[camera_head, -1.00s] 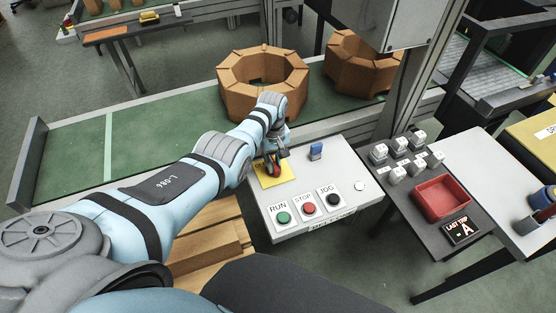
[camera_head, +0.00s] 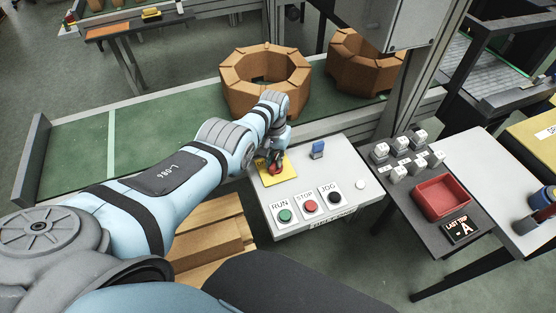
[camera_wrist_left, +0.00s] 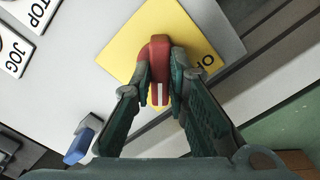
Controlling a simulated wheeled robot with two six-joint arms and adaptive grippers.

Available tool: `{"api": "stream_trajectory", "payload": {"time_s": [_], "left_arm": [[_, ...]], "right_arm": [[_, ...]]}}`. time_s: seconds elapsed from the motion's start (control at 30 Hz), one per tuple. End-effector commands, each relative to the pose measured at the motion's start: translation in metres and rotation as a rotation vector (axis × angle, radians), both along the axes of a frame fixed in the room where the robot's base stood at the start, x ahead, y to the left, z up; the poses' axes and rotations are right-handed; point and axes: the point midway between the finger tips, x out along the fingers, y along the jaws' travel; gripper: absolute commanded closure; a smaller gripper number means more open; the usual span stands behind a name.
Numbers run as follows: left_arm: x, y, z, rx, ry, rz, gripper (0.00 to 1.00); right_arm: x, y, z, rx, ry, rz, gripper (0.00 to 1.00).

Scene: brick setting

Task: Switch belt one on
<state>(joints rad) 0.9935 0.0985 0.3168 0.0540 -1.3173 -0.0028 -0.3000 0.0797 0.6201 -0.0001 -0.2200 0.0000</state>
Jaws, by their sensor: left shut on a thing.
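The red rotary handle (camera_wrist_left: 160,62) stands on a yellow plate (camera_wrist_left: 125,40) with partly hidden black lettering. In the left wrist view, a white mark shows on the handle's lower end. My left gripper (camera_wrist_left: 160,82) is shut on the handle, with one finger on each side. In the head view, the yellow plate (camera_head: 274,174) is on the far left of the light grey control panel (camera_head: 325,180), and my gripper (camera_head: 276,167) covers much of the handle. A green conveyor belt (camera_head: 160,135) runs behind the panel. My right gripper is not in view.
The panel also has a green RUN button (camera_head: 285,215), a red STOP button (camera_head: 310,208), a black JOG button (camera_head: 334,199) and a blue switch (camera_head: 318,149). Brick rings (camera_head: 240,92) stand on the belt. A red tray (camera_head: 440,197) and grey blocks (camera_head: 398,172) are at right.

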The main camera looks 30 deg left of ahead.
Motion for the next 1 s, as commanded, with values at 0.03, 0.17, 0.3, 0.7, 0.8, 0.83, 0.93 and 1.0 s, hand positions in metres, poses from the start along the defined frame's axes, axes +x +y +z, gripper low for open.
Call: {"api": "stream_trajectory", "payload": {"time_s": [0.03,0.17,0.3,0.7,0.8,0.83,0.93,1.0], "left_arm": [[0.005,0.002,0.004,0.005,-0.017,-0.013,1.0],[0.0055,0.0018,0.0042,0.004,-0.018,-0.04,1.0],[0.0059,0.0015,0.0045,0.004,-0.019,-0.052,1.0],[0.0056,0.0012,0.0043,0.003,-0.019,-0.053,0.74],[0.004,0.0013,0.0034,0.001,-0.014,-0.052,0.65],[0.0037,0.0013,0.0032,0.001,-0.013,-0.052,0.65],[0.0028,0.0017,0.0026,0.001,-0.011,-0.051,0.65],[0.0021,0.0018,0.0022,0.001,-0.01,-0.05,0.65]], "right_arm": [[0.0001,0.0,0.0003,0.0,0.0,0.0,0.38],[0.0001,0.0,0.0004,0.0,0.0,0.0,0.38],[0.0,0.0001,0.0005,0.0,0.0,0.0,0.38],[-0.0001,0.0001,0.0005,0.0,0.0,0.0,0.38],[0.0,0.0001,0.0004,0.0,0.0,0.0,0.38],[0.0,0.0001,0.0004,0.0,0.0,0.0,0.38],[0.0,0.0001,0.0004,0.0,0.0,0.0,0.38],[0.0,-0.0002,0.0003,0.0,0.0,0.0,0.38]]}}
